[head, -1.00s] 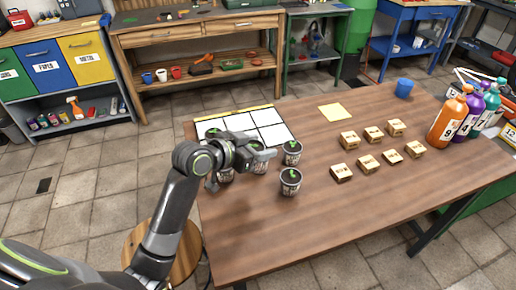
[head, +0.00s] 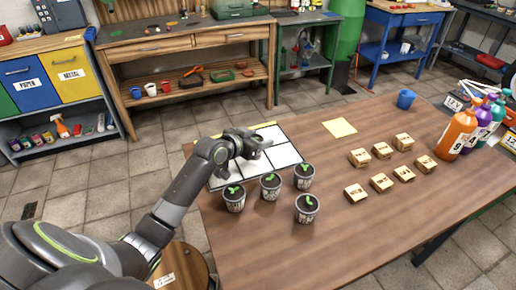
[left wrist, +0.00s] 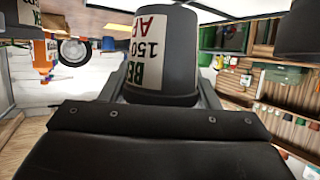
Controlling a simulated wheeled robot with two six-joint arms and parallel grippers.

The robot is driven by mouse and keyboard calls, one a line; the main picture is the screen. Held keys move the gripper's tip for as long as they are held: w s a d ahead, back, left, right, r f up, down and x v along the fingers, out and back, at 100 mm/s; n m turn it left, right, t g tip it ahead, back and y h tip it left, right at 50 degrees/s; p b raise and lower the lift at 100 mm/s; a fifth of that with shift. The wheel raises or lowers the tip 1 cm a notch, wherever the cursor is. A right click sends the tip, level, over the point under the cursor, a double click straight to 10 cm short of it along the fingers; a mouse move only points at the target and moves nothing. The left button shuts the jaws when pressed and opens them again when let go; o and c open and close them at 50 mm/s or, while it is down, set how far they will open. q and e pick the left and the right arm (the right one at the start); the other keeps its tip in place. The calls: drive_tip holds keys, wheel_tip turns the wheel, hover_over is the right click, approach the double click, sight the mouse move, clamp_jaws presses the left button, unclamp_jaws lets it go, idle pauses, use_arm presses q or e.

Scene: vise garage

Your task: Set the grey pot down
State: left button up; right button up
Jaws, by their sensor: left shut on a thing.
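My left gripper (head: 250,143) is over the white gridded mat (head: 282,155) in the head view. In the left wrist view it is shut on a grey pot (left wrist: 165,55), which has a white label with green and red print. In the head view the gripper hides this pot, so I cannot tell whether its base touches the mat. My right gripper is not in view.
Dark pots with green seedlings stand in front of the mat: a left one (head: 235,200), a middle one (head: 270,187), a right one (head: 304,178) and a front one (head: 307,209).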

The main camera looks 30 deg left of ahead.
use_arm(q)
wheel_tip(320, 180, down, 4)
drive_tip(key=shift+r, duration=0.25)
drive_tip(key=shift+f, duration=0.2)
drive_tip(key=o, duration=1)
drive_tip(key=shift+o, duration=0.2)
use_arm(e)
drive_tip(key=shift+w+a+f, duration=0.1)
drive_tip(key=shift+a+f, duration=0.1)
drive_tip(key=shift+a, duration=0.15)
